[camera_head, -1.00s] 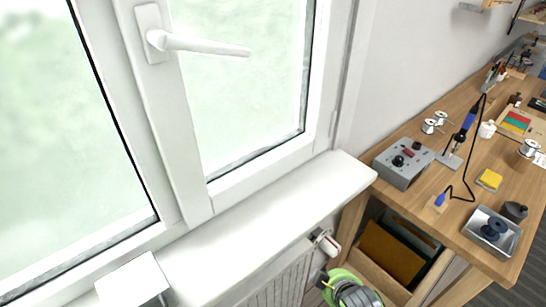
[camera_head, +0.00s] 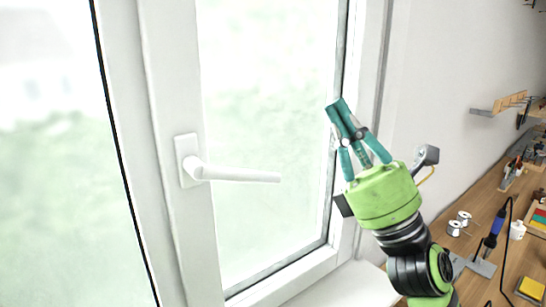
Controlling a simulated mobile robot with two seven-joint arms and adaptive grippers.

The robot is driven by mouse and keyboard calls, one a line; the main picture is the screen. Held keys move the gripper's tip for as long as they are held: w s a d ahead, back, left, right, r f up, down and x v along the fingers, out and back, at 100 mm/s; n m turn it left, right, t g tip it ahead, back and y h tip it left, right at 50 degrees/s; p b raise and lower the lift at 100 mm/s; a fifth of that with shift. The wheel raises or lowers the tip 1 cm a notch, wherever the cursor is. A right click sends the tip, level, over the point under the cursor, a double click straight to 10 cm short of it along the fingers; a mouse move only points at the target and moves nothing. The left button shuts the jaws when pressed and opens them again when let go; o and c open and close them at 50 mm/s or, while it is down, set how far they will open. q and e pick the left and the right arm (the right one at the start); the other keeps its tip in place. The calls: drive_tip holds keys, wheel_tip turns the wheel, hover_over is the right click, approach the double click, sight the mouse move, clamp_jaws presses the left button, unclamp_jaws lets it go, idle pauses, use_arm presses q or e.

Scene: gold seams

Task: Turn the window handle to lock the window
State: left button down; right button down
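The white window handle (camera_head: 236,174) points sideways to the right, about level, from its plate (camera_head: 187,160) on the window's upright frame. The window sash (camera_head: 334,262) appears closed against its frame. My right gripper (camera_head: 338,106) has teal fingers and a green body. It is raised in front of the right part of the pane, to the right of the handle's tip and a little higher, clearly apart from it. Its fingertips are together with nothing seen between them. My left gripper is not in view.
The white sill (camera_head: 345,287) runs below the window. A wooden workbench (camera_head: 483,209) with a soldering iron (camera_head: 493,228), spools (camera_head: 455,228) and a yellow sponge (camera_head: 531,289) stands at the right. A wall shelf (camera_head: 497,106) is above it. The space around the handle is clear.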

drive_tip(key=s+a+r+n+g+h, duration=0.15)
drive_tip(key=s+a+n+g, duration=0.35)
drive_tip(key=n+g, duration=0.75)
drive_tip(key=s+a+r+n+g+h, duration=0.15)
drive_tip(key=s+a+n+g, duration=0.55)
drive_tip(key=n, duration=1.1)
drive_tip(key=w+d+r+n+t+h, duration=0.2)
drive_tip(key=w+d+n+t+h, duration=0.3)
drive_tip(key=d+t+h, duration=0.55)
drive_tip(key=w+a+f+g+p, duration=0.1)
drive_tip(key=w+a+f+p, duration=0.3)
drive_tip(key=a+f, duration=0.3)
drive_tip(key=shift+w+f+p, duration=0.3)
drive_tip(key=shift+w+f, duration=0.6)
drive_tip(key=shift+f, duration=0.05)
drive_tip(key=shift+a, duration=0.1)
drive_tip(key=shift+f, duration=0.1)
